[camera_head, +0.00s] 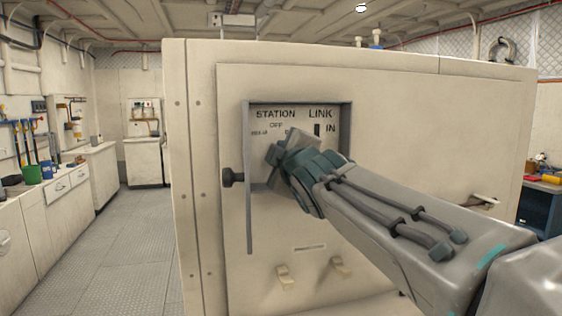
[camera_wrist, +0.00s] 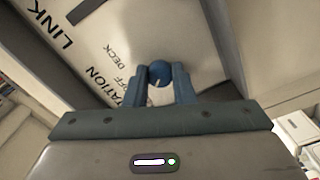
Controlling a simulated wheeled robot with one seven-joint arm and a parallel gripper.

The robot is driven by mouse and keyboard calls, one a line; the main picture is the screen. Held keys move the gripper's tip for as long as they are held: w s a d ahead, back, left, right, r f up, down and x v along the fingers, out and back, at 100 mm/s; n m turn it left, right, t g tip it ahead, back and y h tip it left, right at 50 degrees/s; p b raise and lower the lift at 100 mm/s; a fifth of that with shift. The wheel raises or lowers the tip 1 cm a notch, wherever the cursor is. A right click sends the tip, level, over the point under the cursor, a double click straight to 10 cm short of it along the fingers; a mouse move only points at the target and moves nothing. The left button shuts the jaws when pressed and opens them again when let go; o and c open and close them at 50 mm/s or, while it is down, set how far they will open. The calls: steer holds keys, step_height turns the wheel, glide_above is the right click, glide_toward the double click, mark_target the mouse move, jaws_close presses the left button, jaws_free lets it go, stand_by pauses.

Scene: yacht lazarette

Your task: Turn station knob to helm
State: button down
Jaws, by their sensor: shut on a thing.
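The station panel (camera_head: 338,142) is a recessed box face lettered STATION, OFF and LINK, on the large cream cabinet. The station knob (camera_wrist: 159,73) is round and blue with a pale pointer line, and shows in the wrist view between the fingers. My gripper (camera_wrist: 160,86) is shut on the knob, one finger on each side. In the head view my gripper (camera_head: 286,145) hides the knob and part of the lettering. In the wrist view the DECK and OFF labels are readable; the helm label is not readable in either view. The pointer's exact setting is hard to tell.
A dark frame (camera_head: 248,215) edges the recess, with a black knob (camera_head: 232,177) at its left. A dark LINK slot (camera_head: 317,130) is right of my gripper. Two small latches (camera_head: 285,277) sit below. Open floor (camera_head: 120,250) lies left of the cabinet.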

steer(key=shift+f+n, duration=0.1)
steer(key=shift+n, duration=0.7)
steer(key=c, duration=1.2)
jaws_free()
